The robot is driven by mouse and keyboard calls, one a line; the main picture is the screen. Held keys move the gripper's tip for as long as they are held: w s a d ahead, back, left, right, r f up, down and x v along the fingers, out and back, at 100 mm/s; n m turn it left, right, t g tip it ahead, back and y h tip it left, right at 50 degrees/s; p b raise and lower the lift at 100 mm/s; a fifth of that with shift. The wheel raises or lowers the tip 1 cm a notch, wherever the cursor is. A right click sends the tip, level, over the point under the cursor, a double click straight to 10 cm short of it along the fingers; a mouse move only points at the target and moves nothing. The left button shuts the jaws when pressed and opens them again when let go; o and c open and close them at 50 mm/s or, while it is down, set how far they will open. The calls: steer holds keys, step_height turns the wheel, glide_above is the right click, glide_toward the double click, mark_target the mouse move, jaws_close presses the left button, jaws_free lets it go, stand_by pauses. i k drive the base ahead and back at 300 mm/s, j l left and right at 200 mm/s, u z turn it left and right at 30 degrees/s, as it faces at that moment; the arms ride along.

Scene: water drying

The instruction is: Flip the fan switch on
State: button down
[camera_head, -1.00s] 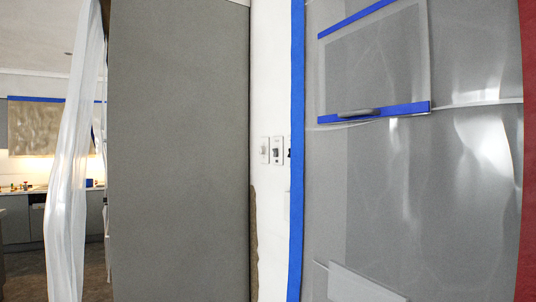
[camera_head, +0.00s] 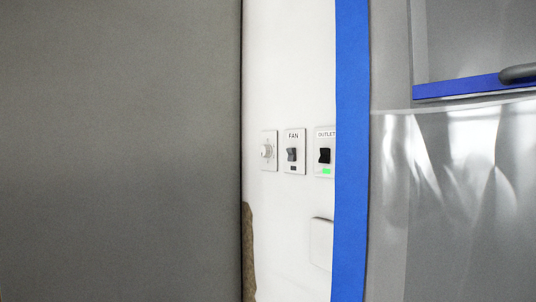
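The fan switch (camera_head: 292,154) is a dark rocker on a white plate labelled FAN, on a narrow white wall strip right of the picture's middle. A small dark mark sits below the rocker on its plate, with no lit colour showing. To its right is the outlet switch (camera_head: 324,155), labelled OUTLET, with a black rocker and a green patch below it. To its left is a white plate with a round dial (camera_head: 267,150). My gripper is not in view.
A large grey panel (camera_head: 120,150) fills the left side, its edge close to the dial. Blue tape (camera_head: 350,200) and a plastic-covered grey surface (camera_head: 455,230) with a handle (camera_head: 518,73) lie right. A blank white plate (camera_head: 321,243) sits below the outlet switch. Brown damage (camera_head: 249,250) shows low on the wall.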

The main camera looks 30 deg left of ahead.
mark_target(291, 152)
steer(key=i+j, duration=0.15)
steer(key=j, duration=0.25)
steer(key=i+j, duration=0.2)
steer(key=j, duration=0.2)
steer(key=i+j+z, duration=0.1)
steer(key=j, duration=0.25)
steer(key=i+j, duration=0.2)
steer(key=j, duration=0.25)
